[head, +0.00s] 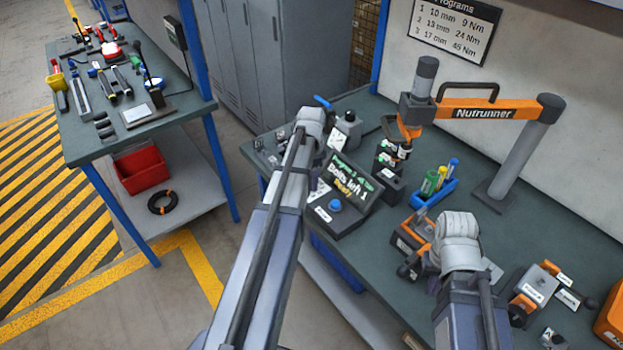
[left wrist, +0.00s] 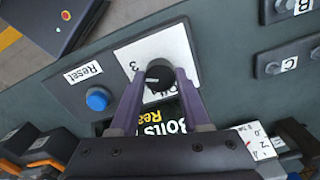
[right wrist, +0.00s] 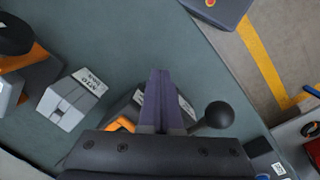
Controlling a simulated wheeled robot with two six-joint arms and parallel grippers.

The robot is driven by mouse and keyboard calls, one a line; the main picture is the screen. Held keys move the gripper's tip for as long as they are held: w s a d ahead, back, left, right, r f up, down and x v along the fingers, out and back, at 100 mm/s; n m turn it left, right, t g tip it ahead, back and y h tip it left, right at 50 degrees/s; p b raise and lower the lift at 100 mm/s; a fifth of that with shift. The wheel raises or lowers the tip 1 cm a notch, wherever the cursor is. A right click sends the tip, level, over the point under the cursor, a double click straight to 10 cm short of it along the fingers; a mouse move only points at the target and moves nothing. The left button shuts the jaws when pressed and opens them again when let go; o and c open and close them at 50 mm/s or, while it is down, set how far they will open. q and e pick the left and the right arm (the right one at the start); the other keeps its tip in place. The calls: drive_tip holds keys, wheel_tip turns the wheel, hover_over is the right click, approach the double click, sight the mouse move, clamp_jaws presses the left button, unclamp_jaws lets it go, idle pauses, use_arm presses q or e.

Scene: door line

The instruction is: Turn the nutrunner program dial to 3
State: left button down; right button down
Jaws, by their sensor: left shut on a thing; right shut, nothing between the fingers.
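The nutrunner program dial (left wrist: 159,74) is a round black knob on a white plate (left wrist: 160,48) in the left wrist view. A printed 3 shows on the plate, left of the knob; other marks are partly hidden. My left gripper (left wrist: 160,84) is shut on the dial, one purple finger on each side. In the head view my left arm hides the dial. The console screen (head: 352,178) reads "Bolts left 1"; its top line is hard to read. My right gripper (right wrist: 158,84) is shut and empty, pointing down over the bench.
A blue Reset button (left wrist: 97,98) sits beside the dial plate. A black ball-ended lever (right wrist: 217,115) is close to my right gripper. The orange Nutrunner arm (head: 483,110) stands behind, with pens in a blue holder (head: 434,195). A programs sign (head: 452,25) hangs on the wall.

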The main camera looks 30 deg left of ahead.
use_arm(q)
drive_tip(key=shift+m, duration=0.6)
drive_tip(key=shift+c, duration=1.8)
unclamp_jaws()
drive_tip(key=shift+r, duration=0.1)
use_arm(e)
drive_tip(key=shift+r, duration=0.15)
use_arm(q)
wheel_tip(320, 180, up, 8)
drive_tip(key=p, duration=0.8)
drive_tip(key=shift+f, duration=0.2)
use_arm(e)
wheel_tip(320, 180, up, 8)
drive_tip(key=shift+f, duration=0.2)
use_arm(q)
drive_tip(key=shift+d, duration=0.15)
